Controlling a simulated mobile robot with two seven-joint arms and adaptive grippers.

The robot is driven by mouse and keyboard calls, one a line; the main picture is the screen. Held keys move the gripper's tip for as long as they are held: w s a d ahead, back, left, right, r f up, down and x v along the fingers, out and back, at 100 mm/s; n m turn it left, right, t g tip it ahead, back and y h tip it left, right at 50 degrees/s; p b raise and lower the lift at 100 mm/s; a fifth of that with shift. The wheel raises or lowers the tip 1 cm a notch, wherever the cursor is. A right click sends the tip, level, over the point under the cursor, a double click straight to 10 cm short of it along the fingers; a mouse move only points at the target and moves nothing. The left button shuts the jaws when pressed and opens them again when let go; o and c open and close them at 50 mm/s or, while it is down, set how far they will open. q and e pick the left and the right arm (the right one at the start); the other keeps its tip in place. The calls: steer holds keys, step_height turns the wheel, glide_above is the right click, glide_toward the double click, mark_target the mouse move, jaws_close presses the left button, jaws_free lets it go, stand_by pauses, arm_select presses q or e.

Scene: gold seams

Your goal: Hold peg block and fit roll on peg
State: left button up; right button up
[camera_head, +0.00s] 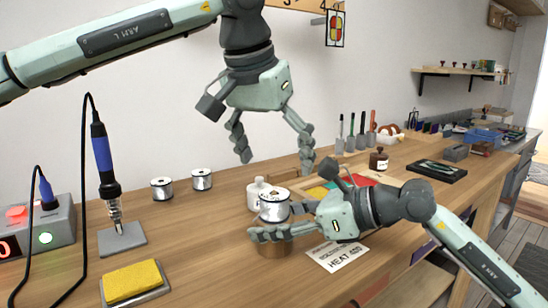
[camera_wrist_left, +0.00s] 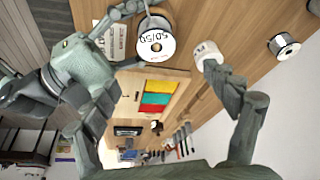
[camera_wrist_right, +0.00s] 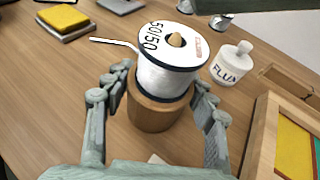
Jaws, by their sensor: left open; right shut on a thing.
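The solder roll (camera_head: 274,207), a white spool marked 50/50, sits upright on the round wooden peg block (camera_head: 275,249). In the right wrist view the roll (camera_wrist_right: 165,72) rests around the peg, whose wooden tip shows in its centre hole, and its loose wire end sticks out left. My right gripper (camera_head: 277,226) is shut on the peg block, its fingers on both sides; the block (camera_wrist_right: 152,113) shows between them. My left gripper (camera_head: 274,160) is open and empty above the roll, apart from it. The roll (camera_wrist_left: 155,46) also shows in the left wrist view.
A white flux bottle (camera_head: 257,192) stands close behind the roll. Two more spools (camera_head: 161,188) (camera_head: 202,179) stand at the back. A soldering iron (camera_head: 104,160), yellow sponge (camera_head: 134,281) and heat card (camera_head: 337,255) lie around. A tray with coloured panels (camera_head: 318,193) is behind my right gripper.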

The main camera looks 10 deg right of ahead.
steer(key=o, duration=1.4)
steer(key=shift+s+d, duration=0.1)
